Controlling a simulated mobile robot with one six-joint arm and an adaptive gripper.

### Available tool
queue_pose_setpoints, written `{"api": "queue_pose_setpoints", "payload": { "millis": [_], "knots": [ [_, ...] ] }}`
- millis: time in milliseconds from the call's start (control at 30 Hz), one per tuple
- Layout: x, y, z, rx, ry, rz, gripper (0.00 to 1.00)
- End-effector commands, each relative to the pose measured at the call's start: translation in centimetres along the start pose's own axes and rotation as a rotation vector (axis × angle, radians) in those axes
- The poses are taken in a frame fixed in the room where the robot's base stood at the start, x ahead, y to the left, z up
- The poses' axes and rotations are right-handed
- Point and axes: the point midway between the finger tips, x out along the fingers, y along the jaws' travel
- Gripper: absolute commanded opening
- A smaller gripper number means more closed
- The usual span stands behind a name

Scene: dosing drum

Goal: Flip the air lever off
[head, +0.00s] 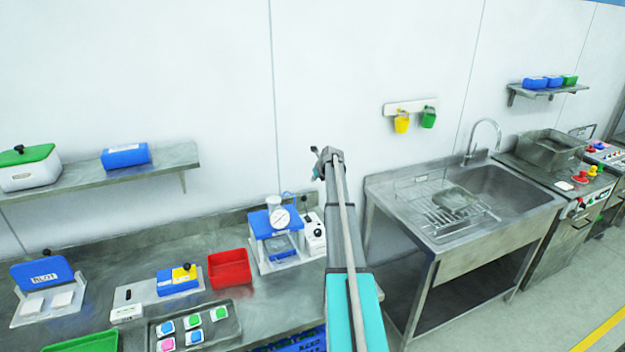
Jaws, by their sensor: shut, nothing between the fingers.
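My gripper (316,154) is at the end of my raised arm, in the middle of the head view, in front of the bare wall. It is small and seen partly from behind; it looks shut and empty. It appears above the bench and apart from everything on it. I cannot make out an air lever for certain. My arm hides part of the bench's right end.
A red bin (229,268), a blue and yellow device (178,281) and a metal tray (196,325) of small coloured pieces occupy the bench. A steel sink (500,193) with a rack (446,212) stands right. Open wall surrounds my gripper.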

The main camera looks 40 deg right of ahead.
Motion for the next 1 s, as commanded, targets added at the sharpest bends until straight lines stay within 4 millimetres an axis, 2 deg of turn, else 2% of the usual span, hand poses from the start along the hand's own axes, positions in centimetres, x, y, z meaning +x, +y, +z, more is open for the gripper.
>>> {"api": "queue_pose_setpoints", "payload": {
  "millis": [33, 233, 1000],
  "knots": [
    [-0.58, 0.0, 0.33, 0.0, 0.0, 0.0, 0.0],
    [-1.18, -0.03, 0.6, 0.0, 0.0, 0.0, 0.0],
    [-1.2, 0.13, 0.66, -0.002, 0.0, 0.001, 0.0]
  ]
}}
